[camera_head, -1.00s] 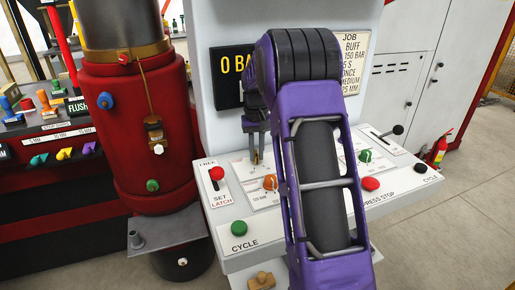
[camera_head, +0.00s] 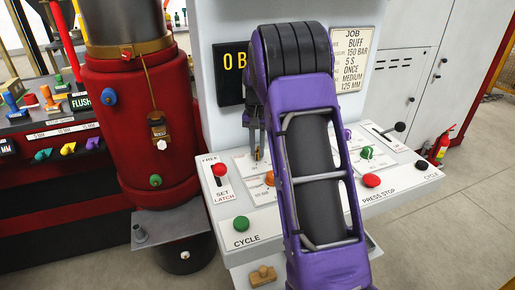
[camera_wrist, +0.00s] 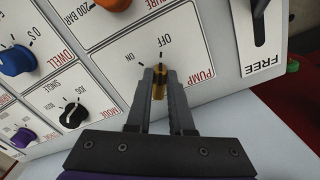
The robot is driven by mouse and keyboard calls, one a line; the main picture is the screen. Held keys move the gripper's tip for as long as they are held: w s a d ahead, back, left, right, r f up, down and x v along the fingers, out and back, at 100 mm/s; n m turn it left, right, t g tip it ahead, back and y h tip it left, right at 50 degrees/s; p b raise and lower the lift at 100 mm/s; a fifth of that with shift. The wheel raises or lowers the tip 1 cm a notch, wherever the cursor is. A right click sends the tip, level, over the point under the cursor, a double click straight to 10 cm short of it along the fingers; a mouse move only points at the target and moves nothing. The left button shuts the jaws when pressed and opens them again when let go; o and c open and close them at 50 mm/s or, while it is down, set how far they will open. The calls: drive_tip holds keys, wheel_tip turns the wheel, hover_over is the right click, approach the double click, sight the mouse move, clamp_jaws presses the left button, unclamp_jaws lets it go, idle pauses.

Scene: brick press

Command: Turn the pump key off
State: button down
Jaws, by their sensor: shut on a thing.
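The brass pump key (camera_wrist: 159,89) sits on the white sloping control panel (camera_wrist: 115,55), beside printed OFF and ON marks and the red PUMP label, in the wrist view. My gripper (camera_wrist: 160,76) is shut on the key, with one grey finger on each side. The fingers hide most of the key, so I cannot tell exactly which mark it points at. In the head view my gripper (camera_head: 257,150) reaches down to the panel's back left part, and my purple arm covers much of the panel's middle.
A red cylinder (camera_head: 140,120) stands left.

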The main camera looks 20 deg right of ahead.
sight(258, 151)
drive_tip(key=c, duration=0.8)
unclamp_jaws()
wheel_tip(258, 151, up, 18)
drive_tip(key=shift+f, duration=0.25)
drive_tip(key=shift+r, duration=0.1)
